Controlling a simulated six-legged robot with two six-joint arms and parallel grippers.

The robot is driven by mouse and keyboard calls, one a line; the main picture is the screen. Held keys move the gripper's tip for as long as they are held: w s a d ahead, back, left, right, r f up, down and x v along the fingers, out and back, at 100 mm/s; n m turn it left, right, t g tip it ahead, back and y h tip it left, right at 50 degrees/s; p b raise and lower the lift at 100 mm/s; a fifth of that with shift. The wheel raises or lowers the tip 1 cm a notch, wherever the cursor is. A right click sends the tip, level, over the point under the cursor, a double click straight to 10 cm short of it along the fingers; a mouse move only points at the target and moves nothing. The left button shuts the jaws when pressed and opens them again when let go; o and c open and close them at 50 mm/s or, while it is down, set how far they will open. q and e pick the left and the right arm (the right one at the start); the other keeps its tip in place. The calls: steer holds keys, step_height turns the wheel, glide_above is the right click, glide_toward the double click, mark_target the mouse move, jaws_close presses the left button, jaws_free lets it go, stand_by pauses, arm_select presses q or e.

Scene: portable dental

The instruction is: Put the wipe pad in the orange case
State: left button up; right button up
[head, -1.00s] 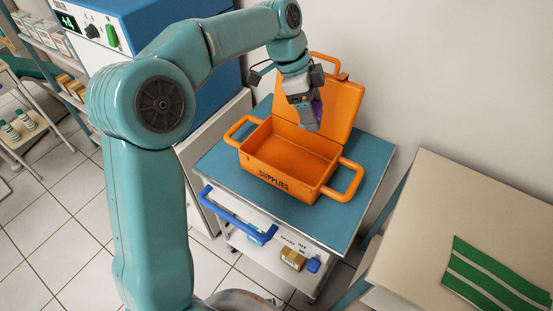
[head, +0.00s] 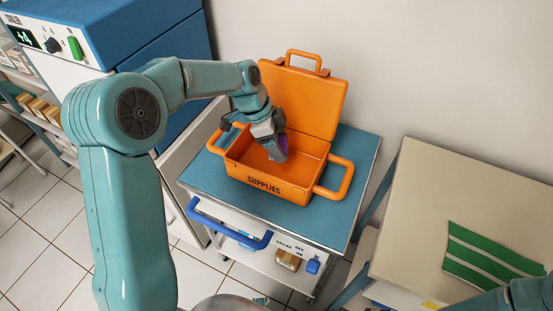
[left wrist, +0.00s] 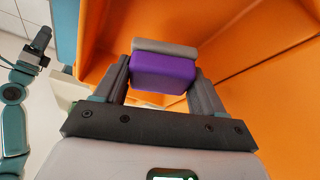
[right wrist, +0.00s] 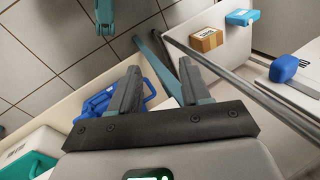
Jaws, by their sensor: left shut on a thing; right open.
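The orange case (head: 267,185) labelled SUPPLIES stands on a blue-topped cart with its lid (head: 305,98) raised at the back. My left gripper (head: 278,153) points down into the open case. In the left wrist view it is shut on a purple and grey block (left wrist: 163,69), which I take to be the wipe pad, with the case's orange walls (left wrist: 235,40) around it. A little purple shows in the head view. I cannot tell whether the pad touches the case floor. My right gripper (right wrist: 133,92) is open and empty in the right wrist view.
The cart top (head: 350,165) has bare room around the case. A blue drawer handle (head: 228,228) sticks out in front. A beige table (head: 425,210) with a green striped cloth (head: 490,255) stands at the right. A small brown box (head: 288,260) sits on the cart below the top.

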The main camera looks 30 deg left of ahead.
mark_target(283, 168)
arm_select(q)
step_height(283, 168, down, 7)
steer(key=shift+r, duration=0.1)
stand_by(0.3)
steer(key=shift+f+b, duration=0.25)
steer(key=shift+b, duration=0.05)
steer(key=o, duration=1)
steer(key=shift+r, duration=0.1)
